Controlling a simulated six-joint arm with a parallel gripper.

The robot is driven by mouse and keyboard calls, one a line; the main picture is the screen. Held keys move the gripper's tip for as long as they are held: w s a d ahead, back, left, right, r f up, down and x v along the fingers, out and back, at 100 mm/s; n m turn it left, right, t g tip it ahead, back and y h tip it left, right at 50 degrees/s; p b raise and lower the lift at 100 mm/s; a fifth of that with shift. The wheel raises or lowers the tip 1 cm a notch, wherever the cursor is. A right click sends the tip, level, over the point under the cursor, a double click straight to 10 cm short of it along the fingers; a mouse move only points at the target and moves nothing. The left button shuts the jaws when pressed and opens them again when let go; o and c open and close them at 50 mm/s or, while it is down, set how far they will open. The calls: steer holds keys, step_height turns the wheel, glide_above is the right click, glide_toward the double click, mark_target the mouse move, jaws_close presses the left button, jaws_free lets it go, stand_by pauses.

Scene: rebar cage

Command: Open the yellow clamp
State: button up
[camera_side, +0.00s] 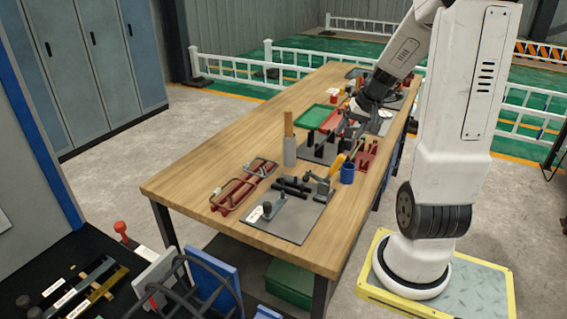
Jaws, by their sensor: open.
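A small yellow handle-like part (337,162) stands tilted near the right edge of the workbench, between a grey clamp fixture and a blue cup. It may be the yellow clamp's lever, but it is too small to tell, and I cannot tell its open or shut state. My gripper (352,116) is farther back, low over the middle of the bench, beyond the yellow part and apart from it. It is open. Its fingers are small and partly merge with the dark fixtures behind and below them.
A grey plate (285,222) with dark clamps lies at the bench's near end, beside red fixtures (235,195). A grey holder (290,152) with a wooden stick stands upright. The left bench strip is clear.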

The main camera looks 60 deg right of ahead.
steer(key=shift+r, duration=0.75)
steer(key=shift+w, duration=0.1)
steer(key=c, duration=0.7)
steer(key=shift+w, duration=0.2)
jaws_close()
steer(key=w+d+n+g+y, duration=0.1)
steer(key=w+d+n+g, duration=0.2)
steer(key=w+n+g, duration=0.6)
steer(key=shift+w+r+y, duration=0.25)
steer(key=shift+w+y, duration=0.05)
steer(key=shift+w, duration=1.2)
